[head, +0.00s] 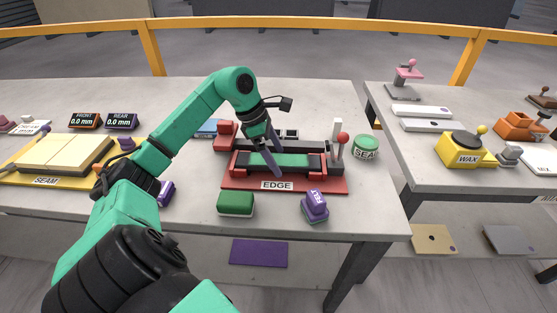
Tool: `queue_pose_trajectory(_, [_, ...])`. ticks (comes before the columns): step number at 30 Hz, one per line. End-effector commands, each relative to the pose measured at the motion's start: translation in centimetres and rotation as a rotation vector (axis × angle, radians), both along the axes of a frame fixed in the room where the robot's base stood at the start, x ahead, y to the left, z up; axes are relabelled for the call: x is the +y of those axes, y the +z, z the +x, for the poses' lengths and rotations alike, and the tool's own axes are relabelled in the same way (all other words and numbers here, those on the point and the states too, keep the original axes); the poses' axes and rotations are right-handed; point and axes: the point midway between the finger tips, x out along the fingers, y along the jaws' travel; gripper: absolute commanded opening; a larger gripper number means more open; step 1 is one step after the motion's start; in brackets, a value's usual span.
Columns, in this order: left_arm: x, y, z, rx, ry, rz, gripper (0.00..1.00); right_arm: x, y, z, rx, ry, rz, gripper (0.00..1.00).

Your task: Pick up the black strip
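The red fixture labelled EDGE (330,184) stands on the stone slab near its front right. A green bar (293,160) lies in it, between dark lengthwise parts. A black strip (304,173) runs along the front of the green bar; I cannot tell whether it is loose or part of the fixture. My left gripper (279,164) reaches down over the fixture from the left, its two dark fingers spread apart. The fingers cover part of the green bar and the fixture. I see nothing between them. My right gripper is not in view.
A green block (236,203) and a purple FELT block (315,206) stand in front of the fixture. A red-knobbed lever (342,139) and a green SEAM tin (366,147) are at its right. The yellow SEAM board (58,153) lies left. A gap separates the right table.

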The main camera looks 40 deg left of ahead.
Motion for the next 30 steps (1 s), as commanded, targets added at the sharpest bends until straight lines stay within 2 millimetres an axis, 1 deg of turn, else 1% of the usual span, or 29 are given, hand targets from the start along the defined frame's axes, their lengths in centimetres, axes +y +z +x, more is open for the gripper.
queue_pose_trajectory(1, [0.0, 0.0, 0.0, 0.0, 0.0, 0.0, 0.85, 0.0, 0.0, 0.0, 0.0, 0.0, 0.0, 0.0])
queue_pose_trajectory(2, [0.0, 0.0, 0.0, 0.0, 0.0, 0.0, 0.73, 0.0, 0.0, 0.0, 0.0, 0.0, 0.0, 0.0])
queue_pose_trajectory(3, [0.0, 0.0, 0.0, 0.0, 0.0, 0.0, 0.58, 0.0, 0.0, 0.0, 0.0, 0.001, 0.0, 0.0])
queue_pose_trajectory(5, [0.0, 0.0, 0.0, 0.001, 0.0, 0.001, 0.35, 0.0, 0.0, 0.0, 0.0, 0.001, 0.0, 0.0])
queue_pose_trajectory(6, [0.0, 0.0, 0.0, 0.001, 0.0, 0.001, 0.2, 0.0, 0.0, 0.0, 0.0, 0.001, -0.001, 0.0])
queue_pose_trajectory(7, [0.0, 0.0, 0.0, 0.001, 0.0, 0.001, 0.08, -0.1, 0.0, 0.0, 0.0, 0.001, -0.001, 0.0])
queue_pose_trajectory(8, [0.0, 0.0, 0.0, 0.001, 0.0, 0.001, 0.0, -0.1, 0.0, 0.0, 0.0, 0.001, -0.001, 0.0])
queue_pose_trajectory(16, [0.0, 0.2, 0.0, -0.001, 0.0, 0.0, 0.0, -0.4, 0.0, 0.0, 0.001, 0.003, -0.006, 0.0])
queue_pose_trajectory(20, [0.0, 0.9, 0.1, -0.003, -0.001, 0.001, 0.0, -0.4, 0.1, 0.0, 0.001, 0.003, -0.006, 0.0])
queue_pose_trajectory(23, [0.1, 2.3, 0.1, -0.006, 0.0, 0.001, 0.0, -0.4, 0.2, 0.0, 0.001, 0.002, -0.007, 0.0])
queue_pose_trajectory(28, [0.1, 6.6, 0.1, -0.009, 0.001, 0.002, 0.0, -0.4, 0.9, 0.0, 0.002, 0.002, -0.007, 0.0])
queue_pose_trajectory(30, [0.1, 8.4, 0.1, -0.007, 0.0, 0.001, 0.0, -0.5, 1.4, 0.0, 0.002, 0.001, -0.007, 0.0])
